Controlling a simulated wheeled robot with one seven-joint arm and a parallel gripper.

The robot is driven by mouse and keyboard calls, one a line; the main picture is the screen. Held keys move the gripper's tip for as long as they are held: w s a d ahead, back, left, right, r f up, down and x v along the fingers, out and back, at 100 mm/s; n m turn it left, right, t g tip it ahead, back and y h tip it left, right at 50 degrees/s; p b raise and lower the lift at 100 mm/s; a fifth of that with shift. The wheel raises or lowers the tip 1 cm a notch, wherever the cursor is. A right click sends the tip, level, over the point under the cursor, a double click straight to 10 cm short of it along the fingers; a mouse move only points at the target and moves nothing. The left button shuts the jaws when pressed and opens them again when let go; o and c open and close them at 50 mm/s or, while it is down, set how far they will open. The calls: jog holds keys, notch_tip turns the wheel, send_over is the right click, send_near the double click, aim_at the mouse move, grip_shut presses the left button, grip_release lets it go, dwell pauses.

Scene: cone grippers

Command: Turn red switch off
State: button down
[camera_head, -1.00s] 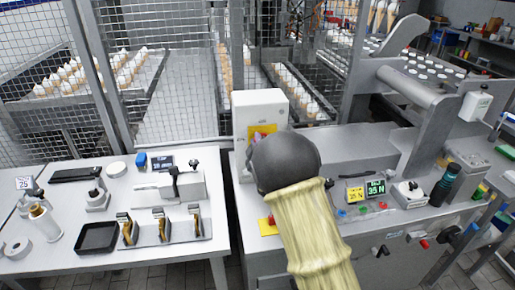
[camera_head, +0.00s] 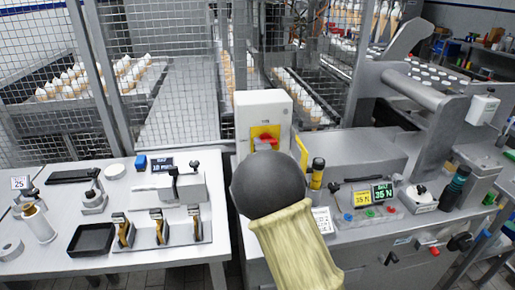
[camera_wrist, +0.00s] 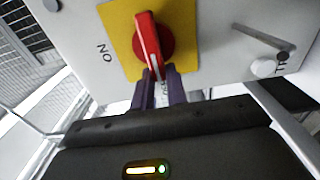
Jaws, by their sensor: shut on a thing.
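The red switch (camera_head: 265,142) is a rotary handle on a yellow plate (camera_head: 257,131), on the front of a white box (camera_head: 262,101). In the wrist view the red handle (camera_wrist: 149,40) stands nearly upright, slightly tilted, with "ON" printed to the left of the yellow plate (camera_wrist: 122,30). My gripper (camera_wrist: 160,75) has its two dark fingers at the lower end of the handle and is shut on it. In the head view my dark round wrist and pale sleeve hide the fingers.
The white box stands on a grey machine bench with a digital display (camera_head: 382,192) and a black-and-yellow cylinder (camera_head: 317,172) to the right. A white table (camera_head: 60,230) with tools lies left. Wire mesh fencing (camera_head: 180,60) rises behind.

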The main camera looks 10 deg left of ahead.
jog(key=shift+w+d+f+h, duration=0.1)
jog(key=shift+d+f+h, duration=0.15)
jog(key=shift+d, duration=0.35)
jog(key=c, duration=1.4)
grip_release()
jog(key=shift+r, duration=0.1)
jog(key=shift+a, duration=0.15)
jog(key=b+v, duration=0.1)
jog(key=v, duration=1.6)
jog(key=shift+s+d, duration=0.2)
